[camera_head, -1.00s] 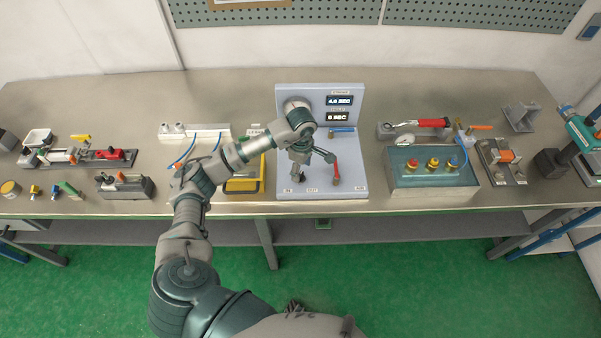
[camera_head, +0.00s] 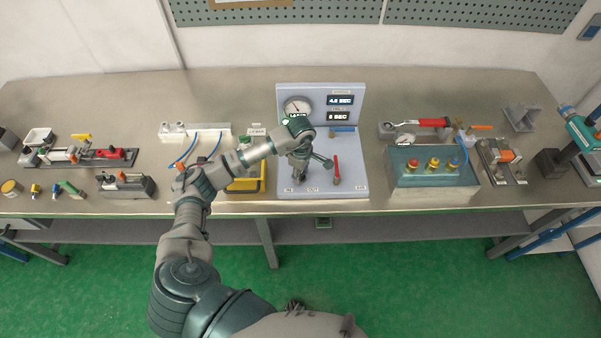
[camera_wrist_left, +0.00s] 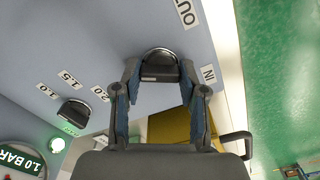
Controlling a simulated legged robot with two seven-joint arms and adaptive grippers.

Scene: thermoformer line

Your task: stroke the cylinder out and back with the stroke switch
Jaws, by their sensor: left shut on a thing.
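The stroke switch is a black knob (camera_wrist_left: 162,66) in the left wrist view, beside the OUT and IN labels on the grey panel (camera_head: 350,185). My left gripper (camera_wrist_left: 160,84) is shut on this knob, with one finger on each side. In the head view the left gripper (camera_head: 299,172) reaches down to the panel's front left, and my wrist hides most of the switch. I cannot tell for sure which part is the cylinder. My right gripper is not in view.
A second black knob (camera_wrist_left: 73,112) sits by a pressure scale. The gauge (camera_head: 297,105) has a green label reading 1.0 BAR in the wrist view. Displays (camera_head: 340,100) stand behind. A red lever (camera_head: 336,170) rises right of the gripper. A yellow box (camera_head: 246,182) lies left.

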